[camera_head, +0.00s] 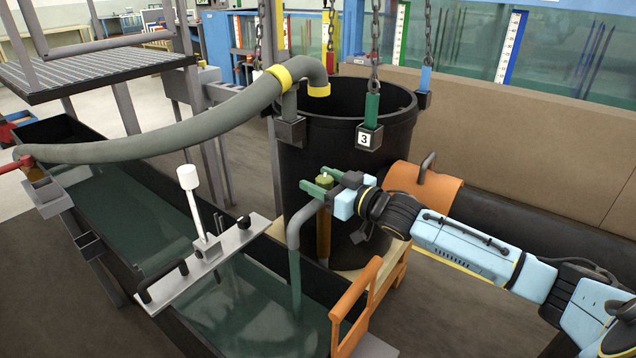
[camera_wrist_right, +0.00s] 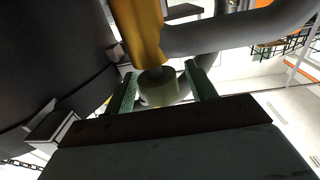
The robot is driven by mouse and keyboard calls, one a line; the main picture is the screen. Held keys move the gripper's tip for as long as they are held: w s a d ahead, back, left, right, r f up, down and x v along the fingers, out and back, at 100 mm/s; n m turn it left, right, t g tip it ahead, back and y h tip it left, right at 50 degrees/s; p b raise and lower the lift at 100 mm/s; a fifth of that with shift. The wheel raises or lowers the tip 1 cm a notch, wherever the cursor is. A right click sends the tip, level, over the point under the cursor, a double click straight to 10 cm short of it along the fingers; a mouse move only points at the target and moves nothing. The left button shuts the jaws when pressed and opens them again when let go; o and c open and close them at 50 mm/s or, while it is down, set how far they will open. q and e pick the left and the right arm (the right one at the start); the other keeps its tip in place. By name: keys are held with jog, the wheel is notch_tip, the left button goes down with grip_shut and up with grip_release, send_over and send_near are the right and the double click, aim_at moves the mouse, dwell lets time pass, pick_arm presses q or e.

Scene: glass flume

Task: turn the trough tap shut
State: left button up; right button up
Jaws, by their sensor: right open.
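The trough tap has a yellow-green knob (camera_head: 324,181) on top of a yellow post, beside the large black tub. A grey bent spout (camera_head: 300,226) reaches from it over the trough (camera_head: 105,155), and a greenish column like running water drops from its end. My right gripper (camera_head: 317,180) is at the knob, with its green fingers apart. In the right wrist view the knob (camera_wrist_right: 158,90) sits between the two open fingers (camera_wrist_right: 160,88), with a gap visible on the left; contact on the right is hard to tell. My left gripper is not in view.
A thick grey hose (camera_head: 180,137) arches from the tub over the trough. A white-handled lever (camera_head: 190,182) stands on a plate across the trough. An orange bracket (camera_head: 362,300) rises in front of the tap.

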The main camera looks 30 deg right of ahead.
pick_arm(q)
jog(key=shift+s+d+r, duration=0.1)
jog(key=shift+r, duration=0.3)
pick_arm(e)
jog(key=shift+w+a, duration=0.15)
jog(key=shift+w, duration=0.4)
jog(key=shift+c, duration=0.3)
jog(key=c, duration=0.9)
